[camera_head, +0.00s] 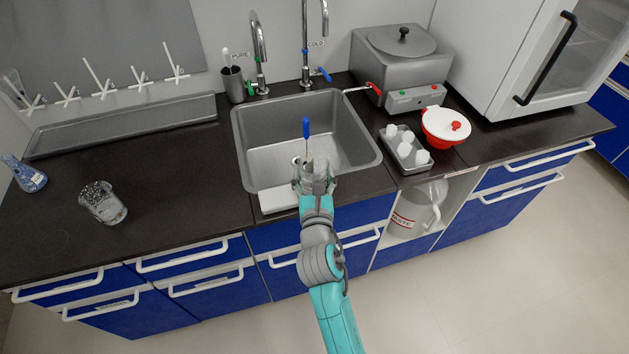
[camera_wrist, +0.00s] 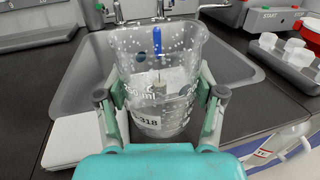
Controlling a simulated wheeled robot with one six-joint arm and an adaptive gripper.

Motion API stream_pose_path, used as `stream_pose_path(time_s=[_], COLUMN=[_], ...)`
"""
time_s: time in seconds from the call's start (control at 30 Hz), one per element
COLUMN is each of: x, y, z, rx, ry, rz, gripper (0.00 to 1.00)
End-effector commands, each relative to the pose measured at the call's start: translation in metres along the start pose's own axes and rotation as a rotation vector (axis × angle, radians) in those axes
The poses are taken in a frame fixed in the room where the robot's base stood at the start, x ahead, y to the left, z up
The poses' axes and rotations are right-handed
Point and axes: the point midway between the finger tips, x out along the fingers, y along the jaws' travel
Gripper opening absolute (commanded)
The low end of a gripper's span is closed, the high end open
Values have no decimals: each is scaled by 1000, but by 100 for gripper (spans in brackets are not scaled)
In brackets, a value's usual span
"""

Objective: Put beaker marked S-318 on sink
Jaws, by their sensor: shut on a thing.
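My gripper (camera_head: 316,188) is shut around a clear glass beaker (camera_wrist: 160,75), with one finger on each side. In the head view the beaker (camera_head: 318,178) is partly hidden by my gripper, which also shows in the wrist view (camera_wrist: 160,115). It appears over the front edge of the grey metal sink (camera_head: 242,150). The sink also shows in the wrist view (camera_wrist: 90,75), behind the beaker. I cannot tell whether the beaker touches anything below.
A blue-handled tool (camera_head: 306,128) stands up behind the beaker; whether inside it is unclear. A white pad (camera_head: 277,199) lies at the sink's front edge. Two taps (camera_head: 259,50) rise behind.

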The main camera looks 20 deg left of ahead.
Motion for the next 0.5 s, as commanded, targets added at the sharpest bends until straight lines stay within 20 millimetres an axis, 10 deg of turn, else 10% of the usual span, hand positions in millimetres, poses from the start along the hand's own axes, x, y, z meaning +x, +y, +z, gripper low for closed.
stream_pose_path(time_s=[0.5], x=[0], y=[0], z=[-26], rx=[0], ry=[1], rz=[0], gripper=[25])
